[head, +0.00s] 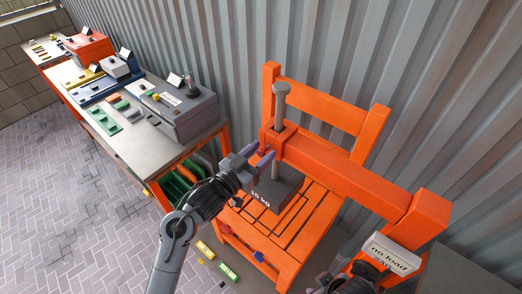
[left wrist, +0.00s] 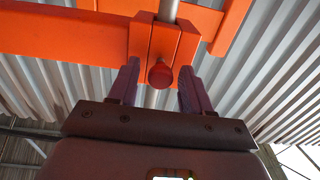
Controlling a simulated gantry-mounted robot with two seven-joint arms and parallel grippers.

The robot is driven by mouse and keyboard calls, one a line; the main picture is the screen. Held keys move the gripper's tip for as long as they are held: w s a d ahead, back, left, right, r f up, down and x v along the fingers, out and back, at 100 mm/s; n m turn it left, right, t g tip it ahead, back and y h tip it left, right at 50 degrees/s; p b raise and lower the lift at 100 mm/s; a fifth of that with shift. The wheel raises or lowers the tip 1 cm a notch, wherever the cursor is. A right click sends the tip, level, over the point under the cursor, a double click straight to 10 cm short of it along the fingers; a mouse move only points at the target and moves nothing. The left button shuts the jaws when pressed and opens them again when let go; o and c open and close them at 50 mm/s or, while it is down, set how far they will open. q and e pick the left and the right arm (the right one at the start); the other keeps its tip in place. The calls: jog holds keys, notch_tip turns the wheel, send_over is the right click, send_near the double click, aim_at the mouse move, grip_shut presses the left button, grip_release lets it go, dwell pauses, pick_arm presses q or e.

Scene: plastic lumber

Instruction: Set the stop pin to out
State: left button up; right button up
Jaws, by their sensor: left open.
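The stop pin appears to be the round red knob (left wrist: 160,73) on the front of the orange guide block (left wrist: 187,48). The knob also shows small in the head view (head: 262,152), on the orange press frame. My left gripper (head: 259,155) is open, its two purple fingers on either side of the knob. In the left wrist view the knob sits between the fingertips, with a visible gap on each side. How far the pin sticks out I cannot tell. A grey vertical post (head: 281,105) passes through the guide block. My right arm (head: 362,282) shows partly at the bottom; its fingers are unclear.
A dark weight marked 15 kg (head: 275,190) is below the post, above the slatted orange base (head: 313,212). An orange beam (head: 345,178) runs right to a white "no load" sign (head: 391,254). A workbench (head: 150,140) with a grey box (head: 180,110) stands left.

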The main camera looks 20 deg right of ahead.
pick_arm(q)
jog(key=shift+w+d, duration=0.15)
jog(key=shift+d, duration=0.15)
grip_shut()
dwell(0.3)
